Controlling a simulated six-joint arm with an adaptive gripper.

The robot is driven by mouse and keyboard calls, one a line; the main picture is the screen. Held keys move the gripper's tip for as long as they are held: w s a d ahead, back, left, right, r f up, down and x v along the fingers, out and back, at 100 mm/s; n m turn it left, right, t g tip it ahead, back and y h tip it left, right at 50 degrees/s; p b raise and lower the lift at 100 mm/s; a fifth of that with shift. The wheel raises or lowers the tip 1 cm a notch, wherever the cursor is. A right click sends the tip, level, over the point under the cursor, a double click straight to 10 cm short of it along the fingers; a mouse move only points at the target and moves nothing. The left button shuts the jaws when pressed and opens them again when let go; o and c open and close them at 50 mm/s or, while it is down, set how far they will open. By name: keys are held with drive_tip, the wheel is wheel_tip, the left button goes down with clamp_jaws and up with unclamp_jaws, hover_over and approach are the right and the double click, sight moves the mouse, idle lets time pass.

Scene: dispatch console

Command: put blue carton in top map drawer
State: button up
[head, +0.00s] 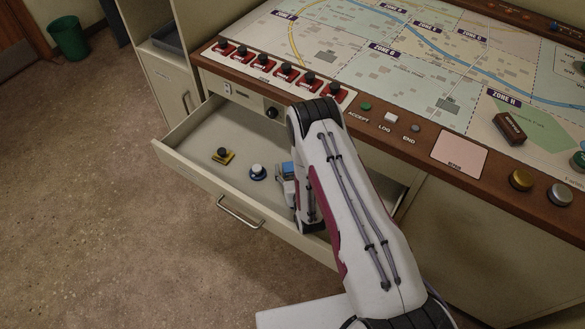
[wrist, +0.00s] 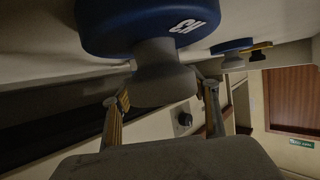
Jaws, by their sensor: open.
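The drawer (head: 190,182) is pulled open under the console. In the wrist view my gripper (wrist: 160,92) is open, with its fingers on either side of the grey knob (wrist: 163,78) of a blue round-based piece (wrist: 150,22); contact is unclear. The base has white lettering and sits on a pale surface. My arm hides most of this spot in the head view. A small light-blue and grey shape (head: 287,170) shows beside my arm; I cannot tell what it is. No blue carton is clearly recognisable.
A blue piece with a white knob (head: 257,173) and a yellow piece with a dark knob (head: 223,156) stand in the drawer, left of my arm. The console's wooden edge (head: 400,133) overhangs the drawer's back. The drawer's left floor has free room. A green bin (head: 68,38) stands far left.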

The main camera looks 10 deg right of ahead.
drive_tip(key=shift+r, duration=0.15)
drive_tip(key=shift+v, duration=0.95)
drive_tip(key=shift+s+r, duration=0.45)
drive_tip(key=shift+r, duration=0.15)
wheel_tip(320, 180, up, 6)
drive_tip(key=shift+r, duration=0.1)
drive_tip(key=shift+r, duration=0.1)
